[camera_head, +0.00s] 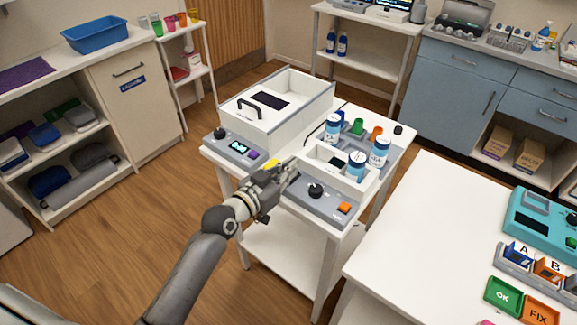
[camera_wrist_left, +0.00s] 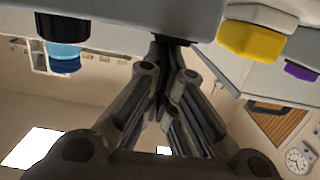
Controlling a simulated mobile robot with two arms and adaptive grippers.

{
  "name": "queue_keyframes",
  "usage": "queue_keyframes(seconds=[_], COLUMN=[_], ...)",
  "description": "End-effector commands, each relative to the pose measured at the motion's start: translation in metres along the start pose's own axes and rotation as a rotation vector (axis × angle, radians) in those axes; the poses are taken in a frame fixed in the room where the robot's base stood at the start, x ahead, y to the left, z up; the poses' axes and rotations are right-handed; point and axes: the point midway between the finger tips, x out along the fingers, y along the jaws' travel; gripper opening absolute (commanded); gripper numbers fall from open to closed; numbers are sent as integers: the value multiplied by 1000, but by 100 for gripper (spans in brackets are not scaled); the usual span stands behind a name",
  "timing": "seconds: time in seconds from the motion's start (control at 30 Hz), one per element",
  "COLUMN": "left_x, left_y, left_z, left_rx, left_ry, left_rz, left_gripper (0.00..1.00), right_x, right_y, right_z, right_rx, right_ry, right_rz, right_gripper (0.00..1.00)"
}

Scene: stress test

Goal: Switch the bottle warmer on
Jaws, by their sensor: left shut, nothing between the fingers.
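The bottle warmer appears to be the white unit (camera_head: 318,168) on the small white table, with blue-and-white bottles (camera_head: 357,166) in and beside it. Its grey front panel (camera_head: 333,206) carries a black knob (camera_head: 315,190) and an orange button (camera_head: 344,208). My left gripper (camera_head: 291,175) is shut and empty at the panel's left end, left of the knob. In the left wrist view the closed fingertips (camera_wrist_left: 172,42) are close to a grey panel (camera_wrist_left: 130,12), between a black knob (camera_wrist_left: 60,27) and a yellow button (camera_wrist_left: 250,41). Contact cannot be told. My right gripper is not in view.
A white lidded box (camera_head: 285,98) with its own grey panel (camera_head: 228,146), display and purple button (camera_head: 253,154) stands left of the warmer. Small coloured cups stand behind the bottles. A larger white table (camera_head: 430,240) with coloured blocks is at right. Wooden floor lies open at left.

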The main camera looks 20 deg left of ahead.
Motion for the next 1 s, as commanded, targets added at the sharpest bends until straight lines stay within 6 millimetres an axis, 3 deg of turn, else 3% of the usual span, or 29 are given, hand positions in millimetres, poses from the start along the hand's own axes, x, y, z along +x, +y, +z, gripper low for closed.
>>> queue_keyframes(seconds=[0.03,0.17,0.23,0.47,0.83,0.9,1.0], left_x=[0,2,3,4,11,-4,-22], left_y=[0,0,0,0,-5,-4,-4], left_z=[-6,-5,3,0,-49,-40,-45], left_rx=[2,2,1,1,2,2,4], left_ry=[-18,-70,-68,-66,-66,-69,-68], left_rz=[0,0,0,0,-2,-2,-3], left_gripper=[0,0,0,0,0,0,0], right_x=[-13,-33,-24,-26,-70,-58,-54], right_y=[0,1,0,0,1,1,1], right_z=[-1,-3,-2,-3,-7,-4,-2], right_rx=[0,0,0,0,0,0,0], right_ry=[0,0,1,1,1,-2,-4], right_rz=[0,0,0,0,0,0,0], right_gripper=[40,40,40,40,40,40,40])
